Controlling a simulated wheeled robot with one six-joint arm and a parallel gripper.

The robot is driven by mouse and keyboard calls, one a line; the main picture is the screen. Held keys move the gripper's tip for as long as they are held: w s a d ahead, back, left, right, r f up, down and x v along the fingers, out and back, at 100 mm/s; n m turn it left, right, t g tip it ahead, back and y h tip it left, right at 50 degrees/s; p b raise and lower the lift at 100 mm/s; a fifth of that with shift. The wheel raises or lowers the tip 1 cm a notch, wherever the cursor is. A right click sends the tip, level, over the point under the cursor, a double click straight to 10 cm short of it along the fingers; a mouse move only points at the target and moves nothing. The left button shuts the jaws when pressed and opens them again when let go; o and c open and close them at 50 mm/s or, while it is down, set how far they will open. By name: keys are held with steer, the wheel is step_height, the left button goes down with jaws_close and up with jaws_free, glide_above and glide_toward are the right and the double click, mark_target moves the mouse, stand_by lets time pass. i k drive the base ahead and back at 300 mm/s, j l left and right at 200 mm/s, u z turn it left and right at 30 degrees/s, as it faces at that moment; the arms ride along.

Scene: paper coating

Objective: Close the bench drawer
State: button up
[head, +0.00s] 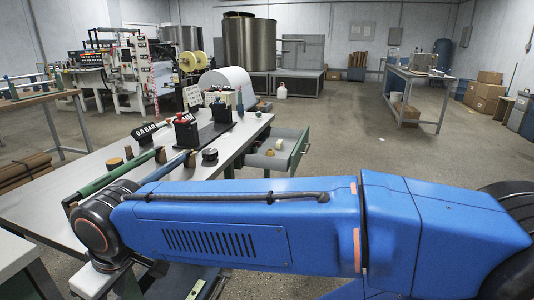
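The bench drawer (293,158) stands open, pulled out to the right from under the white-topped bench (85,180). Its green-grey front panel faces right, and a few small yellowish and pale items lie inside. My blue arm crosses the foreground in front of the bench, and its near parts hide the lower part of the drawer and the bench's near side. My gripper cannot be made out; the arm's far end drops out of sight at the lower left.
On the bench stand a black stand with a red-topped device (186,130), a dark round knob (210,156), green and blue bars, and a white paper roll (226,82). Open floor (345,140) lies right of the drawer. Another table (415,75) stands farther right.

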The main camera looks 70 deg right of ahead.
mark_target(295, 141)
steer(key=k+l, duration=0.2)
steer(key=k, duration=0.3)
steer(key=k+l+z, duration=0.1)
steer(key=k, duration=0.45)
steer(key=k+l+z, duration=0.1)
steer(key=z, duration=1.85)
steer(key=i+l+u, duration=0.2)
steer(key=i+l, duration=0.5)
